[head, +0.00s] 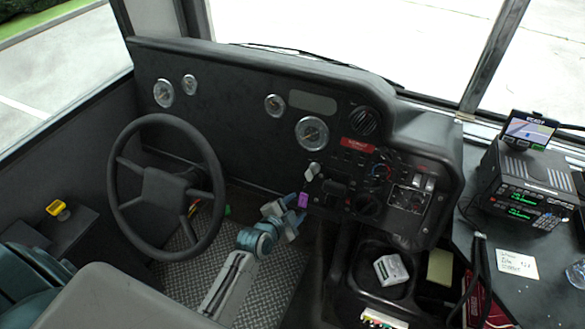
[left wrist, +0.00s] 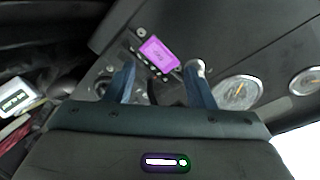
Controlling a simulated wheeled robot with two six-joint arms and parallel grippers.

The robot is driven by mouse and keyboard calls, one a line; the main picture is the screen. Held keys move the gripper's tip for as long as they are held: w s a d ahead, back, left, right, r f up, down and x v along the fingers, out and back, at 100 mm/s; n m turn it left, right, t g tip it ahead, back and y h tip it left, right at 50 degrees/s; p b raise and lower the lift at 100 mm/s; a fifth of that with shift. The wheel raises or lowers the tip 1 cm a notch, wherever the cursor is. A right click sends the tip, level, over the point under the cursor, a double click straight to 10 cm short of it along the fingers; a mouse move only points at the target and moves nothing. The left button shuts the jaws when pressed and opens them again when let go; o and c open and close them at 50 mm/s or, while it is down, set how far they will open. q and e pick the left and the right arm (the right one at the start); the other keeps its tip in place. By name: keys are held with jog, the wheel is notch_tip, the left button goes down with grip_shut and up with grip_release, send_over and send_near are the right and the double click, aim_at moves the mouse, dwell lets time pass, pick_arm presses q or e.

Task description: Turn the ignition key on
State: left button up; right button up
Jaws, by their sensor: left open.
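A purple tag (head: 303,200), which appears to be the key's tag, hangs at the lower edge of the dashboard, right of the steering wheel. In the left wrist view the purple tag (left wrist: 158,54) lies ahead of the fingertips, between them in the picture. The key itself and its slot cannot be made out clearly. My left gripper (head: 290,213) is open and empty, just left of and below the tag. In the left wrist view its two blue fingers (left wrist: 160,75) are spread apart. I cannot tell whether a finger touches the tag. My right gripper is not in view.
The steering wheel (head: 166,190) stands left of my left gripper. A silver knob (head: 312,170) sits just above the tag and shows near one finger in the left wrist view (left wrist: 195,66). Switches and dials (head: 380,172) fill the panel to the right.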

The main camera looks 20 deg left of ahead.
pick_arm(q)
jog(key=m+t, duration=0.1)
send_near(311, 174)
jog(key=p+x, duration=0.2)
jog(key=x, duration=0.9)
grip_shut()
